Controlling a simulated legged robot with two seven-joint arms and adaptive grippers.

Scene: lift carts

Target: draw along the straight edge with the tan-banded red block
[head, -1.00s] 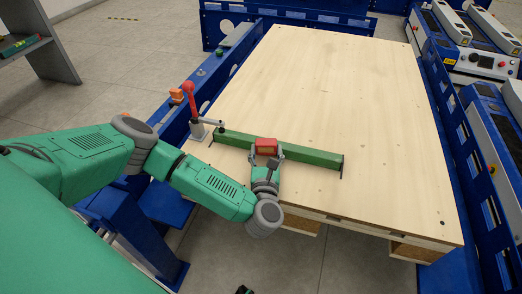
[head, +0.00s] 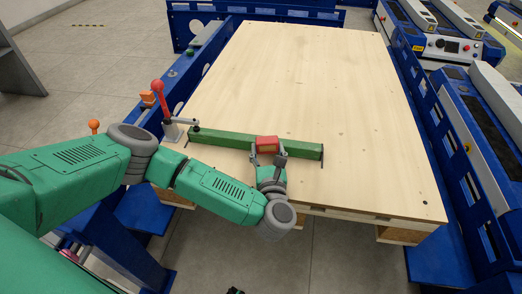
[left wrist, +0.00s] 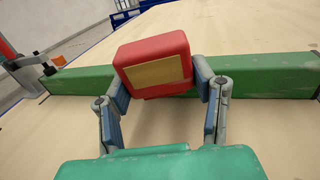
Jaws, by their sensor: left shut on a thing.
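The red block (head: 266,143) has a tan band, which faces the camera in the left wrist view (left wrist: 155,75). My left gripper (head: 268,154) is shut on it, one finger on each side. The straight edge is a long green bar (head: 222,139) lying across the near part of the pale wooden panel (head: 310,75). The block is at the near side of the bar, right of its middle, and overlaps it in view. I cannot tell whether they touch. The block's underside is hidden, and no drawn line is visible.
A toggle clamp with a red handle (head: 159,95) stands at the bar's left end, its arm reaching over the bar. Blue frames flank the panel, with machines (head: 440,45) on the right. The panel beyond the bar is clear.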

